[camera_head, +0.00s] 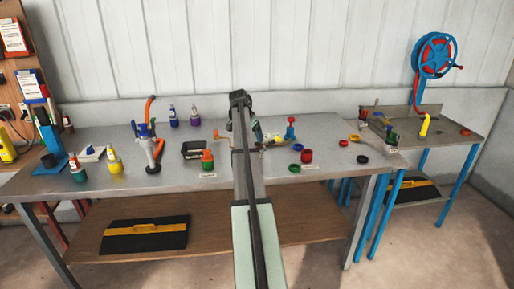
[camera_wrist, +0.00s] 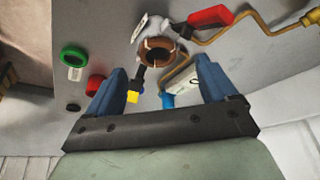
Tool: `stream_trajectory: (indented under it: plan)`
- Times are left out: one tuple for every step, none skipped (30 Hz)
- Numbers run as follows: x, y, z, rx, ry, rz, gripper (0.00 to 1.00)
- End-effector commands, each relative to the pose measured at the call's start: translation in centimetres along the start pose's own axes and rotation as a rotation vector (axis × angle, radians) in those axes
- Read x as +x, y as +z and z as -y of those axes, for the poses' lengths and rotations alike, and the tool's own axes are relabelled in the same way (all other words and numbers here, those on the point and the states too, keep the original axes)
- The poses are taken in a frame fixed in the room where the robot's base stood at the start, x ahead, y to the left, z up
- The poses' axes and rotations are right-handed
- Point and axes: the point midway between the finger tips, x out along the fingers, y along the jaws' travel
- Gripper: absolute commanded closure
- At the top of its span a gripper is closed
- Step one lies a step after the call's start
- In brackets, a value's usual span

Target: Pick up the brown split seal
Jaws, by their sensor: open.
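The brown split seal (camera_wrist: 157,51) is a copper-brown ring with notches around its face. In the wrist view it is at upper middle, by a pale grey fitting (camera_wrist: 150,28); I cannot tell whether it is seated on it. My gripper (camera_wrist: 160,66) is open, its two blue fingers wide apart and nothing gripped between them. The seal shows between and just beyond the fingertips, apart from both. In the head view my arm crosses the middle of the table, and I cannot make out the seal there.
A red-handled valve (camera_wrist: 210,16) with brass pipe lies close to the seal. A green ring (camera_wrist: 75,56) and a red part lie left. In the head view, several bottles and tools stand on the left of the grey table (camera_head: 120,180); a second bench stands right.

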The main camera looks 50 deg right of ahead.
Motion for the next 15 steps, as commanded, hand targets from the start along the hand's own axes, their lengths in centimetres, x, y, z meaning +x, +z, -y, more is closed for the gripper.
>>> stream_trajectory:
  plan:
    - [0.2, 0.0, 0.0, 0.000, 0.000, 0.000, 0.14]
    - [0.3, 0.0, 0.0, 0.000, 0.000, 0.000, 0.14]
    - [0.5, 0.0, -0.1, 0.000, 0.000, 0.000, 0.14]
    - [0.7, 0.0, -0.1, 0.000, 0.000, 0.000, 0.14]
    - [0.9, 0.0, -0.1, 0.000, 0.001, 0.001, 0.14]
    - [1.3, 0.0, -0.2, 0.000, 0.001, 0.001, 0.14]
    - [1.7, 0.0, -0.2, 0.000, 0.002, 0.002, 0.14]
    - [2.0, 0.0, -0.3, 0.000, 0.002, 0.002, 0.14]
    - [2.6, 0.0, -0.4, 0.000, 0.002, 0.002, 0.14]
    - [3.0, 0.0, -0.4, 0.000, 0.001, 0.001, 0.14]
    - [3.4, 0.0, -0.5, 0.000, 0.001, 0.001, 0.14]
    - [3.9, 0.0, -0.4, 0.000, 0.001, 0.001, 0.14]
    - [4.3, 0.0, -0.4, 0.000, 0.001, 0.001, 0.14]
    - [4.7, 0.0, -0.4, 0.000, 0.001, 0.001, 0.14]
    - [5.0, 0.0, -0.4, 0.000, 0.001, 0.000, 0.14]
